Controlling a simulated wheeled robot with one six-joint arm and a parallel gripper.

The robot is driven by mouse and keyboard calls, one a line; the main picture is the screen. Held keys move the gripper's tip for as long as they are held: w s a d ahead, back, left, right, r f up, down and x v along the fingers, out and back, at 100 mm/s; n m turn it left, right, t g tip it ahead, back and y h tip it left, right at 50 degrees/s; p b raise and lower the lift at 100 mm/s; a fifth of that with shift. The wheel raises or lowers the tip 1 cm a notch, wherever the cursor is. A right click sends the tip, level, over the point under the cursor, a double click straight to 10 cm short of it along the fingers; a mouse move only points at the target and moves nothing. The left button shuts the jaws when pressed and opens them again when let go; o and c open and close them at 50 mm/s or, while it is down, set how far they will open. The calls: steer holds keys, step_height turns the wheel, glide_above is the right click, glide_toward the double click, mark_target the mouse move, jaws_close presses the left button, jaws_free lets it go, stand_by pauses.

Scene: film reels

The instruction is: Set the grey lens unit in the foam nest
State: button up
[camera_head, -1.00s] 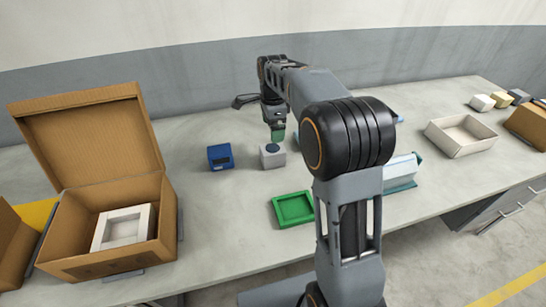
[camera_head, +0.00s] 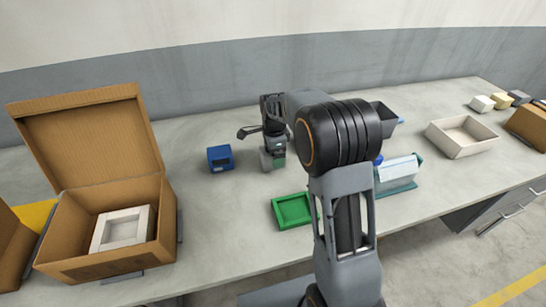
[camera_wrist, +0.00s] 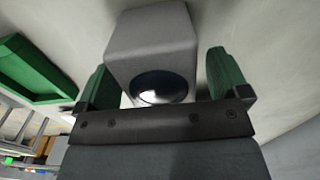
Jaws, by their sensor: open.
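The grey lens unit (camera_wrist: 150,38) is a pale grey block with a dark round lens. It sits on the bench and shows between my two green fingertips in the wrist view. In the head view the lens unit (camera_head: 266,161) is partly hidden by my gripper (camera_head: 273,160). My gripper (camera_wrist: 165,80) is open, with one finger on each side of the unit; I cannot tell whether either finger touches it. The white foam nest (camera_head: 100,230), with a square recess, lies inside the open cardboard box (camera_head: 148,251) at the left. Its recess looks empty.
A blue block (camera_head: 220,158) stands left of my gripper. A green tray (camera_head: 277,213) lies in front; it also shows in the wrist view (camera_wrist: 35,92). A cream tray (camera_head: 437,138) and a pale blue-and-white item (camera_head: 398,170) are at right. Bench between box and blue block is clear.

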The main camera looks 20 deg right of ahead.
steer(key=shift+c, duration=0.4)
steer(key=c, duration=1.2)
steer(key=shift+r, duration=0.1)
steer(key=shift+c, duration=1)
